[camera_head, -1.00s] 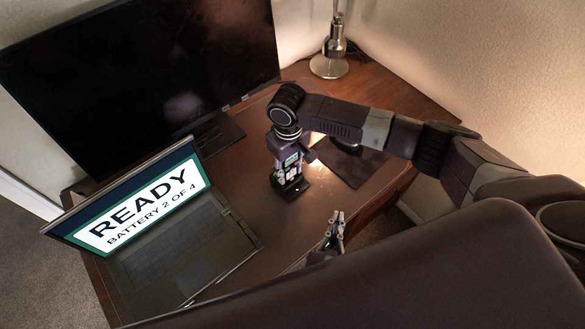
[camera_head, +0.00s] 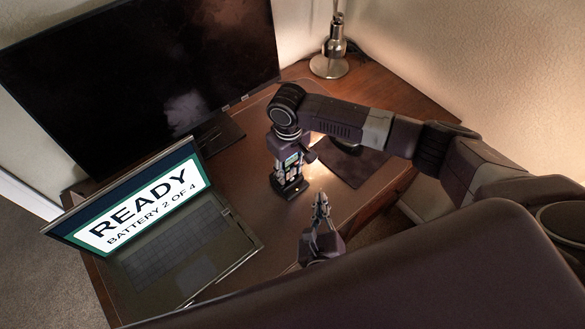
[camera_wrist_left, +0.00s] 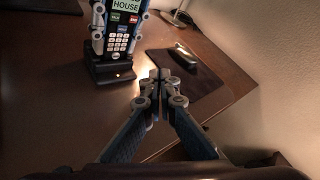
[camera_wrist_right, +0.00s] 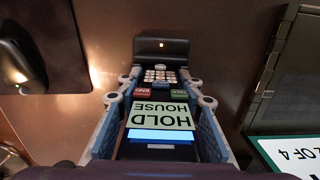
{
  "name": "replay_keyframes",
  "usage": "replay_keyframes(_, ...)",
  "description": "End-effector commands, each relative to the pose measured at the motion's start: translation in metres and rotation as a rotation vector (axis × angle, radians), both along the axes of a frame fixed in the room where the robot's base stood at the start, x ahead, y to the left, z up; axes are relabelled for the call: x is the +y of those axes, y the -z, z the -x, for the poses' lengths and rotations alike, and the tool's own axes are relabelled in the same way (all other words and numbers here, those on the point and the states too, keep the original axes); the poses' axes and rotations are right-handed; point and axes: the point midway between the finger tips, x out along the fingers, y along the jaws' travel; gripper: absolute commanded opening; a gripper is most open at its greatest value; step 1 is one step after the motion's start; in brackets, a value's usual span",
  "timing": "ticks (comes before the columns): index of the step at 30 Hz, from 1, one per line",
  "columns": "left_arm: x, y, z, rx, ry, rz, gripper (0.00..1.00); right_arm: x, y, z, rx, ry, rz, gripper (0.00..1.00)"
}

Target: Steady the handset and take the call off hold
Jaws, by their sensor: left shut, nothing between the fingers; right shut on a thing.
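The dark handset (camera_head: 288,163) stands upright in its black cradle (camera_wrist_left: 108,74) on the desk. Its screen (camera_wrist_right: 160,117) reads "HOLD" and "HOUSE". Below the screen are a red END key (camera_wrist_right: 142,92), a green key (camera_wrist_right: 181,93), a blue key and a number keypad (camera_wrist_right: 160,74). My right gripper (camera_wrist_right: 160,88) is shut on the handset, one finger on each side. My left gripper (camera_head: 320,199) is shut and empty, to the right of and nearer than the handset in the head view. In the left wrist view its closed tips (camera_wrist_left: 160,80) are apart from the handset.
A laptop (camera_head: 185,262) showing "READY BATTERY 2 OF 4" stands at the left, before a large monitor (camera_head: 130,75). A lamp (camera_head: 329,66) stands at the back. A dark mat (camera_wrist_left: 205,82) with a small dark object (camera_wrist_left: 186,49) lies right of the cradle.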

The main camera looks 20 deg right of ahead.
Motion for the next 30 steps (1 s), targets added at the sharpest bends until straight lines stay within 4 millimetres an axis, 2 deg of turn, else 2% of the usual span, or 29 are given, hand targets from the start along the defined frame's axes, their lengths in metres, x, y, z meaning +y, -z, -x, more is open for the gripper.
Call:
replay_keyframes(15,0.024,0.000,-0.064,-0.002,-0.001,0.000,0.00,0.000,0.000,0.000,-0.001,0.000,0.000,0.07)
replay_keyframes(21,0.027,0.000,-0.075,-0.002,0.001,0.000,0.00,0.000,0.000,0.000,-0.001,0.000,0.000,0.07)
replay_keyframes(30,0.028,0.000,-0.076,-0.001,0.000,0.001,0.00,0.000,0.000,0.000,-0.001,0.000,0.000,0.07)
